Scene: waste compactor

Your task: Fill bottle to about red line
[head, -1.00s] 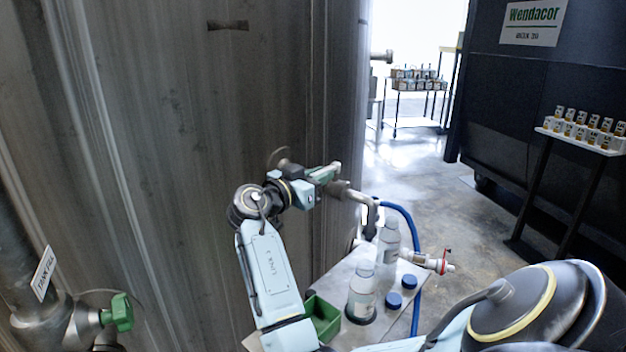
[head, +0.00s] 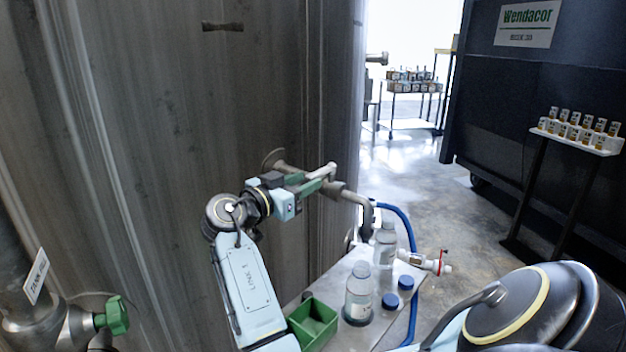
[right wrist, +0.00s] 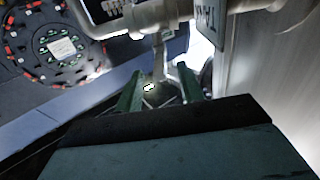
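A clear bottle (head: 385,246) stands upright on the metal shelf (head: 345,272) below the bent spout (head: 366,209) of the tank pipe. A second clear bottle (head: 359,297) stands nearer. I cannot make out a red line or a liquid level. A metal rod (right wrist: 160,50) shows beyond the fingertips.
Blue caps (head: 398,291) and a green bin (head: 313,325) are close to the bottles. A small red-handled valve (head: 436,262) and a blue hose (head: 412,232) are to the right. The large tank wall (head: 180,130) rises behind my arm. A green-handled valve (head: 114,315) is at lower left.

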